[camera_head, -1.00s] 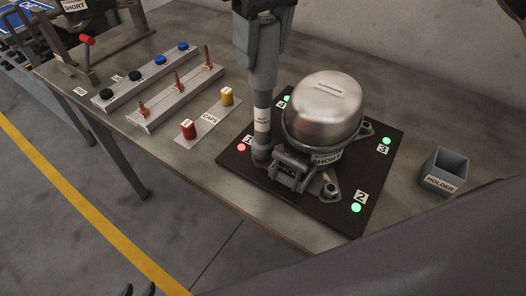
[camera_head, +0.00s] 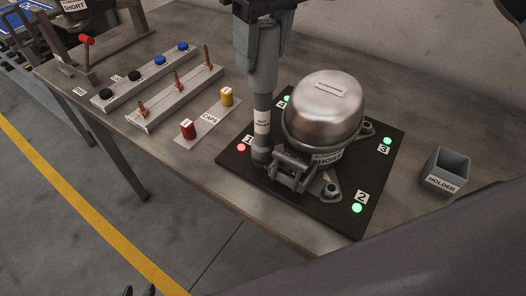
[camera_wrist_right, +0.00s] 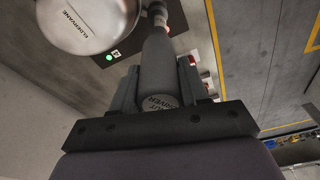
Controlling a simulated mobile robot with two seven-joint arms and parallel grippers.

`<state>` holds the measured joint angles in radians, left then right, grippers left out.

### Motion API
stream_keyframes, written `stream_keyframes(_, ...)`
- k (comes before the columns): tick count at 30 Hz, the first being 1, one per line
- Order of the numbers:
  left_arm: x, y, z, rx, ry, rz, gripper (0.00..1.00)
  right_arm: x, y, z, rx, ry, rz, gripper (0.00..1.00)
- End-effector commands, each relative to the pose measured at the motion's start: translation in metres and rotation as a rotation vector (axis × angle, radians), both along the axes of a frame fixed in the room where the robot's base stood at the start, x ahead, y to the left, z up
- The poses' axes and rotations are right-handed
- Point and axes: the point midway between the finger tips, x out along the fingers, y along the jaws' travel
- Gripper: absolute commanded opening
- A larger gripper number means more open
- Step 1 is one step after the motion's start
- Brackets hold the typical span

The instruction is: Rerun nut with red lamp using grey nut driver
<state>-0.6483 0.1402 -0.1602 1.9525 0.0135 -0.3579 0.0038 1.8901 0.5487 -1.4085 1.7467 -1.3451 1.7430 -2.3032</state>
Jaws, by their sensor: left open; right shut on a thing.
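The grey nut driver (camera_head: 262,88) stands upright with its lower end at the compressor's corner marked 1, beside the red lamp (camera_head: 241,147). The nut there is hidden under it. The silver-domed compressor (camera_head: 322,108) sits on a black plate (camera_head: 338,217). Lamps 2 (camera_head: 357,208), 3 (camera_head: 387,141) and 4 (camera_head: 287,98) are green. My left gripper (camera_head: 140,291) is open and empty at the bottom edge, its fingertips just showing.
A grey holder (camera_head: 445,171) stands empty right of the plate. Left of the plate are a red cap (camera_head: 188,129) and a yellow cap (camera_head: 227,96), a rack of copper-coloured pieces (camera_head: 178,97) and a rail with black and blue knobs (camera_head: 147,77). The table's front edge is clear.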

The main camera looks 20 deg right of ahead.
Motion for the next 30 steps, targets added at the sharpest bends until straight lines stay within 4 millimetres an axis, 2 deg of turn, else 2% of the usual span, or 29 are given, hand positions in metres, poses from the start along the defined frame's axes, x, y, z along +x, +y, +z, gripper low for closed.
stream_keyframes(30, -0.0002, -0.0001, -0.0043, 0.000, 0.000, 0.000, 0.43, 0.0000, 0.0002, -0.0063, 0.001, 0.000, 0.000, 0.00)
